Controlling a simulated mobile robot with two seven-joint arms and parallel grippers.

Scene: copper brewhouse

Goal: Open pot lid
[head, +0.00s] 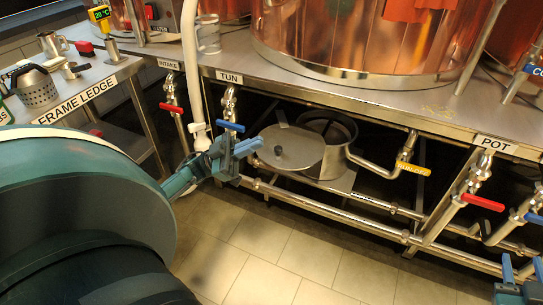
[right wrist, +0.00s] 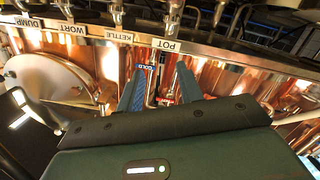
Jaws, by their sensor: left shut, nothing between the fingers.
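The steel pot (head: 333,163) stands on a low shelf under the bench, below the TUN label. Its round lid (head: 297,154) lies off to the left of the mouth, and the dark inside of the pot shows at the right. A small dark knob sits on the lid. My left gripper (head: 246,147) is shut and empty just left of the lid, close to its left edge; I cannot tell if they touch. My right gripper (head: 522,272) is at the lower right corner, far from the pot, open and empty. Its spread fingers also show in the right wrist view (right wrist: 160,90).
A pipe with a yellow valve handle (head: 412,168) runs right of the pot. A blue valve handle (head: 230,126) hangs above my left gripper. Horizontal pipes (head: 330,213) cross in front, low down. The bench (head: 380,110) overhangs the pot. The tiled floor (head: 315,265) in front is clear.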

